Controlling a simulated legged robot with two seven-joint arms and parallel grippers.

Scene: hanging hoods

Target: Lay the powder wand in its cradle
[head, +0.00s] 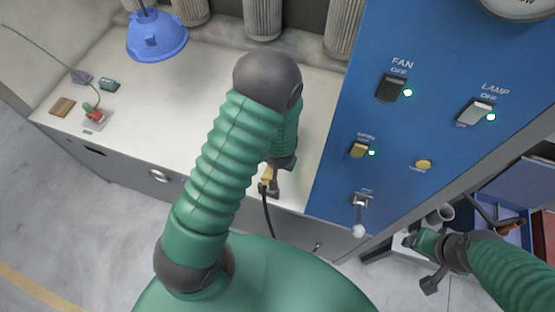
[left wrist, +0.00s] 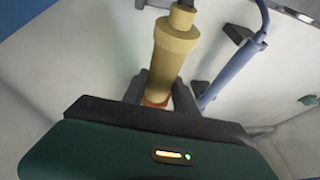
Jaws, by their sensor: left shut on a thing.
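My left gripper (left wrist: 160,98) is shut on the powder wand (left wrist: 172,55), a tan, stepped cylinder with a reddish band near the fingers. In the head view the wand (head: 267,176) is a small yellowish piece below my left gripper (head: 276,163), over the front part of the white bench, with a dark cable hanging from it. My left arm hides much of this area. A blue-grey bent rod (left wrist: 232,72) with dark blocks is beside the wand in the left wrist view; I cannot tell whether it is the cradle. My right gripper (head: 424,262) is low at the right, its jaws unclear.
The blue switch panel (head: 430,130) stands to the right of the white bench (head: 135,130). A blue hood (head: 156,36) hangs at the back left. Small items, including a red-and-green one (head: 92,112), sit on the bench's left. The bench's left middle is clear.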

